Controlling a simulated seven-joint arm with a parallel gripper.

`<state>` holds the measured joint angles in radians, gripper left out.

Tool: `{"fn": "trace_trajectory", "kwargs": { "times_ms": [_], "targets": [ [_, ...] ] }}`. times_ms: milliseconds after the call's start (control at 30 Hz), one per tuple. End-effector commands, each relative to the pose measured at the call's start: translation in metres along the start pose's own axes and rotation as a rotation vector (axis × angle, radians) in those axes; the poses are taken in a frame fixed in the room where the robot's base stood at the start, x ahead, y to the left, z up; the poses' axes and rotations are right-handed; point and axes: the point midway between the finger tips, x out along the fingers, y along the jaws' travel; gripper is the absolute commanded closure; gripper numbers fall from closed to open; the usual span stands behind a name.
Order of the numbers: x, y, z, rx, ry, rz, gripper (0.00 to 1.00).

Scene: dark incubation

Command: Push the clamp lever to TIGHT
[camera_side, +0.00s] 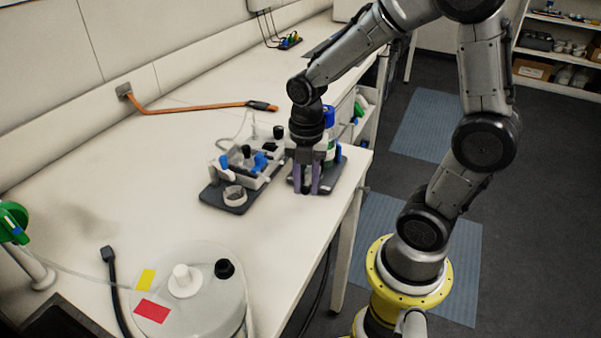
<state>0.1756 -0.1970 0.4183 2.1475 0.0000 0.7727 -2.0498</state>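I cannot tell for sure which part is the clamp lever, and I can read no TIGHT mark. A small grey device (240,180) with blue and black parts stands on a dark base (212,197) in mid-bench. A blue part (260,161) on its right side may be the lever. My gripper (308,190) points down just right of the device, over a second dark pad. Its two fingers are apart with a narrow gap and appear empty. A blue-capped bottle (329,117) stands behind it, partly hidden by my gripper.
A white cup (235,195) sits at the dark base's front. An orange bar or cable (190,107) runs from the wall. A round white vessel (190,290) with red and yellow labels is at the front. The left-middle bench (110,190) is clear.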

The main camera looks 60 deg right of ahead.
Motion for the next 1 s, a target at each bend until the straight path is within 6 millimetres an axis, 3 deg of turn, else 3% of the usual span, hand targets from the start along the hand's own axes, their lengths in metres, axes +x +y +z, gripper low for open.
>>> {"fn": "trace_trajectory", "kwargs": {
  "times_ms": [233,600,1000],
  "targets": [
    [0.000,-0.011,0.001,-0.166,0.000,-0.001,0.70],
    [0.000,-0.013,0.002,-0.200,0.000,0.000,0.70],
    [0.000,-0.025,0.005,-0.401,0.001,-0.001,0.70]
  ]
}}
